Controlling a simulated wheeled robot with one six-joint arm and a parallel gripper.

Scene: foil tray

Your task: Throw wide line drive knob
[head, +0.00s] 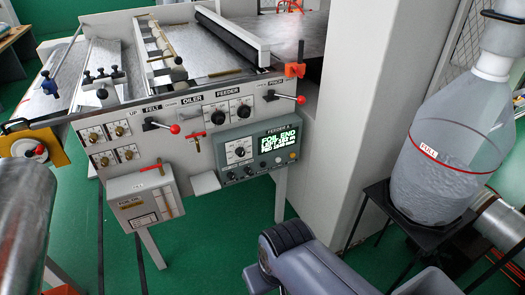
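No label that I can read says wide line drive. The pale machine panel (175,150) carries a felt lever with a red ball (175,129), a pinch lever with a red ball (300,99), and two black feeder dials, left (222,112) and right (243,111). A small red handle (194,135) is between them. A grey-blue link of my arm shows at the bottom, right of centre. I cannot make out my gripper.
A feeder box (257,152) has a green screen reading FOIL END. A foil oil box (145,198) juts from the lower panel. A white column (372,110) stands to the right, then a large bottle marked FULL (440,150) on a dark stand. Green floor (215,250) shows below.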

